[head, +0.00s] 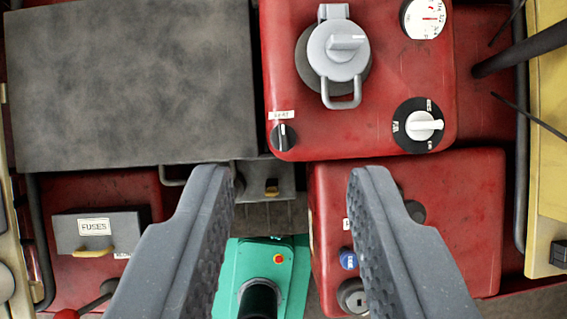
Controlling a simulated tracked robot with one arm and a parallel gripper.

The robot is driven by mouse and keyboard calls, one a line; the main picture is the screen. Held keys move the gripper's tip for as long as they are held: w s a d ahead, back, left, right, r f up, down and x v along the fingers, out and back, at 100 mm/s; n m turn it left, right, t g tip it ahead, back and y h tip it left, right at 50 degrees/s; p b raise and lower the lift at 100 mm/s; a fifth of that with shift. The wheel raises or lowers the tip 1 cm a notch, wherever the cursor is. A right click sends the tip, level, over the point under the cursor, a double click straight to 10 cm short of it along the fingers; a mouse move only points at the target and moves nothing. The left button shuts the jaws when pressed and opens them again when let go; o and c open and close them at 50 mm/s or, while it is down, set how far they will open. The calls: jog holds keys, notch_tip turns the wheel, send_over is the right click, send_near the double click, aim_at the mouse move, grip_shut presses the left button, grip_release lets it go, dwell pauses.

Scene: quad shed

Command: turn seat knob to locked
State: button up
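The seat knob (284,137) is a small black round knob with a pale pointer mark, on the lower left corner of the red tank panel in the head view. A small white label reading "SEAT" (282,115) sits just above it. The pointer mark looks roughly upright, toward the label. My gripper (290,180) is open, with its two grey ridged fingers wide apart. Nothing is between the fingertips. The knob shows above the fingertips in the picture, apart from them and a little left of the middle of the gap.
A grey cap with a handle (338,50), a gauge (424,18) and a white-handled fuel valve (420,125) share the red panel. The dark seat (130,85) lies left. A fuse box (95,232), blue knob (348,259) and teal box (262,262) are lower.

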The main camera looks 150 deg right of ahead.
aim_at(285, 137)
jog(key=w+f+g+p, duration=0.1)
jog(key=f+g, duration=0.1)
jog(key=f, duration=0.8)
jog(key=w+f+g+p, duration=0.1)
jog(key=f+g, duration=0.1)
jog(key=f, duration=0.9)
jog(key=w+f+g+p, duration=0.1)
jog(key=f, duration=1)
jog(key=shift+d+n+g, duration=0.2)
jog(key=shift+n+g, duration=0.1)
jog(key=shift+g, duration=0.1)
grip_shut()
jog(key=shift+d, duration=0.15)
